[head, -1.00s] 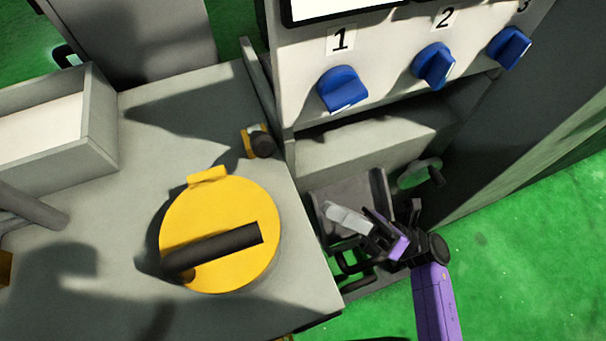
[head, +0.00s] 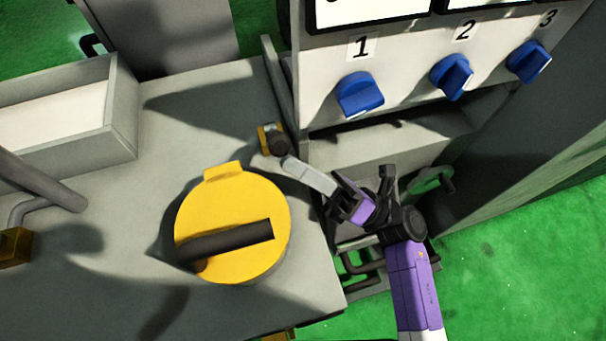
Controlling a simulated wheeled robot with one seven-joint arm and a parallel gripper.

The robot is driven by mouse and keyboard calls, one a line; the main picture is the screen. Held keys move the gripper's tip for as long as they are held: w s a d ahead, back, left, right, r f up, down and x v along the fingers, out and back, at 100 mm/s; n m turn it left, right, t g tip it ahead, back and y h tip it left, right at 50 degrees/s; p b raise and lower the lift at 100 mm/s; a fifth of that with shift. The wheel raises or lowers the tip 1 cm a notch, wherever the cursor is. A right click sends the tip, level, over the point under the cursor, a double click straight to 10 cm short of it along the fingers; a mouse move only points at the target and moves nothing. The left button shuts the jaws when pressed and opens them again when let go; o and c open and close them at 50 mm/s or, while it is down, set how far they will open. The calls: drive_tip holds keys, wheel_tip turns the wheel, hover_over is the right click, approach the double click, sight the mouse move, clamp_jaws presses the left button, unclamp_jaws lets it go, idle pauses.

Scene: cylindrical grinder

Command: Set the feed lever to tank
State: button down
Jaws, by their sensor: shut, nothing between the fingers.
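A large round yellow disc (head: 230,262) with a dark bar handle (head: 225,240) lies on the grey machine top; the bar runs roughly left to right. A small yellow fitting (head: 265,136) with a dark round knob (head: 279,145) stands behind it, by the control panel. No label is readable that tells which one is the feed lever. My gripper (head: 268,164) is shut and empty. Its long pale fingers reach left, with the tips just below the small knob and above the disc's upper right. Whether the tips touch the knob, I cannot tell.
The panel carries blue knobs numbered 1 (head: 360,96), 2 (head: 452,76) and 3 (head: 528,62). A grey open tray (head: 122,125) and a grey pipe (head: 45,183) are at left. A green handwheel (head: 422,182) is behind my wrist. Green floor lies at right.

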sight(275, 138)
drive_tip(key=shift+r, duration=0.15)
drive_tip(key=w+a+r+m+t+h+p, duration=0.1)
drive_tip(key=w+r+m+h+p, duration=0.3)
drive_tip(key=p, duration=1.1)
drive_tip(key=shift+w+a+r+m+t+h, duration=0.15)
drive_tip(key=shift+r+m+t+h, duration=0.35)
drive_tip(key=shift+r+m, duration=0.7)
drive_tip(key=shift+w+f+m, duration=0.1)
drive_tip(key=shift+f+m, duration=0.15)
drive_tip(key=shift+m, duration=0.05)
